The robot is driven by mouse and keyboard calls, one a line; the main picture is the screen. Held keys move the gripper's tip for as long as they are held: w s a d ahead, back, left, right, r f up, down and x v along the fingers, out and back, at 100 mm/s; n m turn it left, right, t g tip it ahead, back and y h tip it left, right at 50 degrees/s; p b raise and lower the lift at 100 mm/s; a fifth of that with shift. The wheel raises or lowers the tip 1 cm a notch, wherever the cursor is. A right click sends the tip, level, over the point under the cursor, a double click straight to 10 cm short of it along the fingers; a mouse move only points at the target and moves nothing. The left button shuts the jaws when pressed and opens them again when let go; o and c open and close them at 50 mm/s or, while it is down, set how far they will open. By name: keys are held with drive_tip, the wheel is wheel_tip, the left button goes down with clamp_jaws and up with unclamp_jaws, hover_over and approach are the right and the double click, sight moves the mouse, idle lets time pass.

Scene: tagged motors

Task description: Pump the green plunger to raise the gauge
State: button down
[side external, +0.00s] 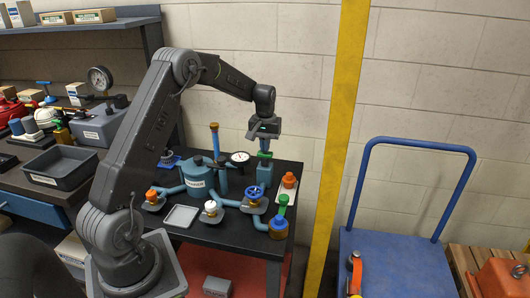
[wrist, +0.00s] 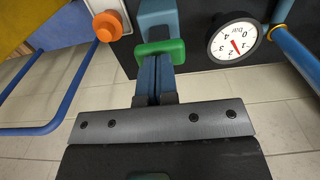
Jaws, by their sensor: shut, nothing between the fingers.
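The green plunger handle (side external: 265,154) is on top of a blue pump body (side external: 264,174) on the dark table. In the wrist view the plunger (wrist: 166,48) is a green block in front of the blue body (wrist: 157,17). My gripper (side external: 264,146) is shut and empty, with its tips at the green handle. In the wrist view my gripper (wrist: 156,68) reaches the handle's near edge; I cannot tell whether they touch. The white gauge (side external: 240,157) stands left of the plunger. In the wrist view the gauge (wrist: 233,40) has a red needle near mid-scale.
A blue valve wheel (side external: 253,195) and a second green-topped fitting (side external: 282,205) are in front. A blue tank (side external: 197,178) and pipes are to the left. A yellow post (side external: 340,130) rises at right.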

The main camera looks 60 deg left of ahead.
drive_tip(key=shift+f, duration=1.35)
drive_tip(key=shift+r, duration=2.25)
drive_tip(key=shift+f, duration=0.1)
